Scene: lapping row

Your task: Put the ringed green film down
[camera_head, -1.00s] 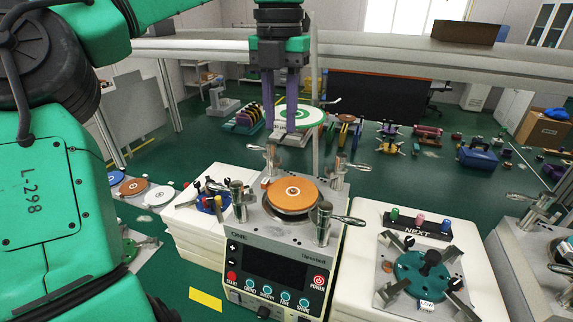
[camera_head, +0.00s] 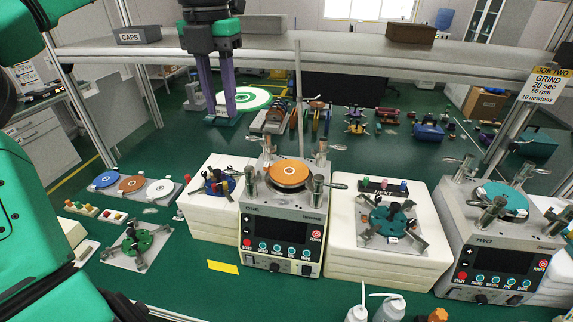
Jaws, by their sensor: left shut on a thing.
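The ringed green film (camera_head: 256,98) is a flat disc with green and white rings, held roughly level toward the upper left of the head view. My left gripper (camera_head: 222,113), with purple fingers, is shut on its left side. The fingers hide part of the disc. It is up behind machine ONE (camera_head: 291,211), whose top carries an orange disc (camera_head: 288,172). A tray (camera_head: 149,199) at the left bears a blue disc (camera_head: 106,179), an orange-brown disc (camera_head: 132,184) and a white disc (camera_head: 160,188). My right gripper is not in view.
A shelf (camera_head: 300,59) crosses above the bench, with a thin upright post (camera_head: 298,95) behind machine ONE. Clamp levers surround machine ONE's plate. Machine TWO (camera_head: 497,255) stands at the right. White bottles (camera_head: 388,308) are at the front. Green bench around the yellow note (camera_head: 223,267) is clear.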

